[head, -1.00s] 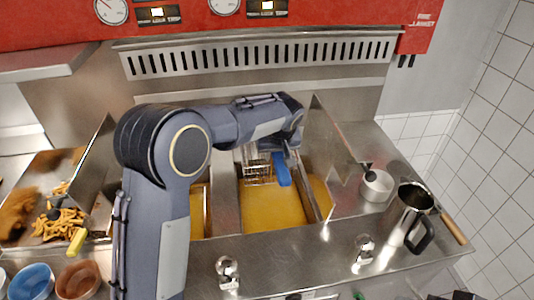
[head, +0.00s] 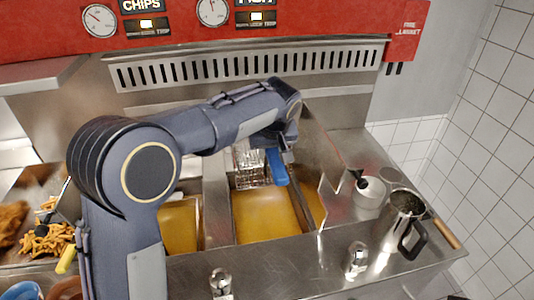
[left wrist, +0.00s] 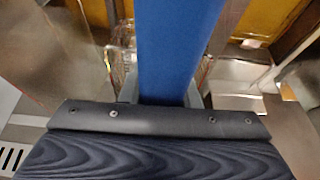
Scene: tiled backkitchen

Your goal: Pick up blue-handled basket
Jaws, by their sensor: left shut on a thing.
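The blue-handled basket (head: 248,165) is a wire fryer basket over the right part of the fryer, above the yellow oil. Its blue handle (head: 277,167) points toward the front. My left gripper (head: 284,148) is shut on the blue handle; its fingertips are partly hidden behind my wrist. In the left wrist view the blue handle (left wrist: 178,45) runs up from between the fingers, with the wire basket (left wrist: 122,58) blurred behind it. My right gripper is not in view.
Yellow oil fills the fryer wells (head: 268,218). A metal panel (head: 325,150) stands right of the basket. A steel jug (head: 398,225) and a small pot (head: 370,192) stand on the right counter. Fries (head: 45,240) lie at the left.

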